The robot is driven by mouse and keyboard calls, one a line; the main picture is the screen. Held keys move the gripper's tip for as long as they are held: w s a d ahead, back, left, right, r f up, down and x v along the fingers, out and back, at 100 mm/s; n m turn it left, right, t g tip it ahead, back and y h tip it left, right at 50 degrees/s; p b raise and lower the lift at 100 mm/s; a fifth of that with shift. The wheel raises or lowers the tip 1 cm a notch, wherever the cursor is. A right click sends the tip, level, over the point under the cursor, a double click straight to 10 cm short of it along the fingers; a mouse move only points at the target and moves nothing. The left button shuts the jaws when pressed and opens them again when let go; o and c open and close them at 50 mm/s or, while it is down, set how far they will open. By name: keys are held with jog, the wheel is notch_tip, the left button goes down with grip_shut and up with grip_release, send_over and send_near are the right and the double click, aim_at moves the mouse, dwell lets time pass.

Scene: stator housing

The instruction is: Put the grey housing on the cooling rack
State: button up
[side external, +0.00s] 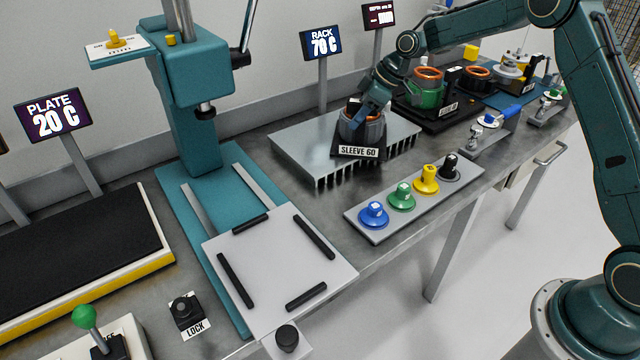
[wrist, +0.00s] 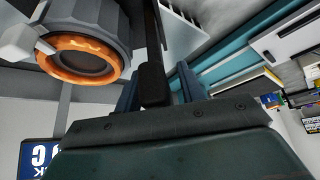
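The grey housing (side external: 375,131) stands on a black carrier plate labelled SLEEVE 60 (side external: 359,152), over the finned metal cooling rack (side external: 300,140). In the wrist view the housing (wrist: 92,22) shows at upper left with an orange ring in its bore. My gripper (side external: 364,108) is at the housing, covering part of it in the side view. In the wrist view its two teal fingers (wrist: 160,85) stand apart on either side of a black upright post (wrist: 152,85), with a gap at the right finger. The contact under the carrier plate is hidden.
A row of coloured knobs (side external: 412,195) stands in front of the rack. Behind to the right are a green housing (side external: 426,92) and other fixtures. The press (side external: 195,90) and a pale plate with black bars (side external: 280,260) are to the left. A RACK 70 C sign (side external: 320,42) stands behind.

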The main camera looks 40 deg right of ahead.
jog(key=shift+r, duration=0.1)
jog(key=v, duration=1.2)
jog(key=shift+r, duration=0.15)
dwell(0.6)
jog(key=s+a+r+m+h, duration=0.15)
jog(key=s+a+r, duration=0.3)
jog(key=s, duration=0.45)
jog(key=s+a+r+m+h, duration=0.1)
jog(key=s+a+r+m, duration=0.3)
jog(key=s, duration=0.5)
jog(key=s+f+m+h, duration=0.1)
jog(key=s+f, duration=0.1)
jog(key=s, duration=0.8)
jog(key=s+f+m+t, duration=0.1)
jog(key=s+m, duration=0.1)
jog(key=s, duration=0.8)
jog(key=shift+d+f+h, duration=0.2)
jog(key=shift+f+h, duration=0.15)
